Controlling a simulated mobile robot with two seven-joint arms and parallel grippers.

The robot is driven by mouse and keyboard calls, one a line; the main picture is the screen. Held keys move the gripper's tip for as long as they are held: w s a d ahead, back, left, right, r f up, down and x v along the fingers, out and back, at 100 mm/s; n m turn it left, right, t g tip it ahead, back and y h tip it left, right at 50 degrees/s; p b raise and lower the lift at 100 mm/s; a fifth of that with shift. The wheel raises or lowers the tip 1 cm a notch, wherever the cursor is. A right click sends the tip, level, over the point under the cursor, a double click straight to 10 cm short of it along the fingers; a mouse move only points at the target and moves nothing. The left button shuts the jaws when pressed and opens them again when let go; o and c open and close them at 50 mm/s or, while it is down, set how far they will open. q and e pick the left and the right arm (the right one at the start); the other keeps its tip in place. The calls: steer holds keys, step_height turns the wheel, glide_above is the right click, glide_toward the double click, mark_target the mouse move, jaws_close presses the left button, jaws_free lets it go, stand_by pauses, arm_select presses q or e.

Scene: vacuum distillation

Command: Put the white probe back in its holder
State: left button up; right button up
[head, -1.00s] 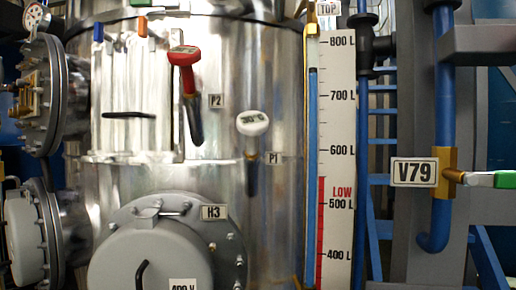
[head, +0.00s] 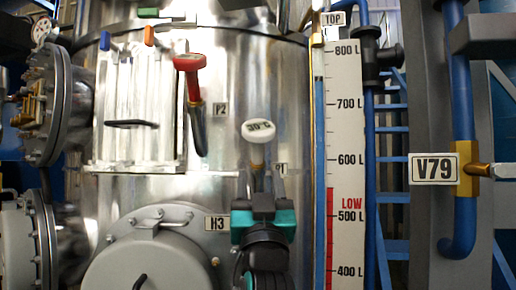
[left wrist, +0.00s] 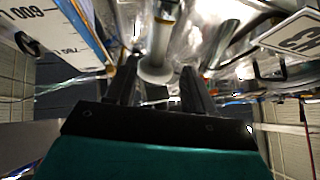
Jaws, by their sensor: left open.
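My right gripper is not in view.
A red-headed probe (head: 189,63) at P2 stands to the left. A level gauge scale (head: 345,130) is close on the right, with valve V79 (head: 467,170) beyond it. The grey round H3 flange (head: 150,262) bulges at the lower left.

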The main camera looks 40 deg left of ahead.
mark_target(258, 152)
arm_select(q)
steer(key=p+x, duration=0.3)
steer(key=x, duration=0.4)
steer(key=shift+r, duration=0.15)
steer(key=shift+w+a+r+p, duration=0.3)
steer(key=shift+w+a+p, duration=0.05)
steer(key=shift+w+a, duration=0.1)
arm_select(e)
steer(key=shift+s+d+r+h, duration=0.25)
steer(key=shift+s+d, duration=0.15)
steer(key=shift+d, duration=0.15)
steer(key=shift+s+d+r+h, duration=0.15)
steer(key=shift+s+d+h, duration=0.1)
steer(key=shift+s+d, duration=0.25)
arm_select(q)
steer(key=shift+d, duration=0.1)
jaws_close()
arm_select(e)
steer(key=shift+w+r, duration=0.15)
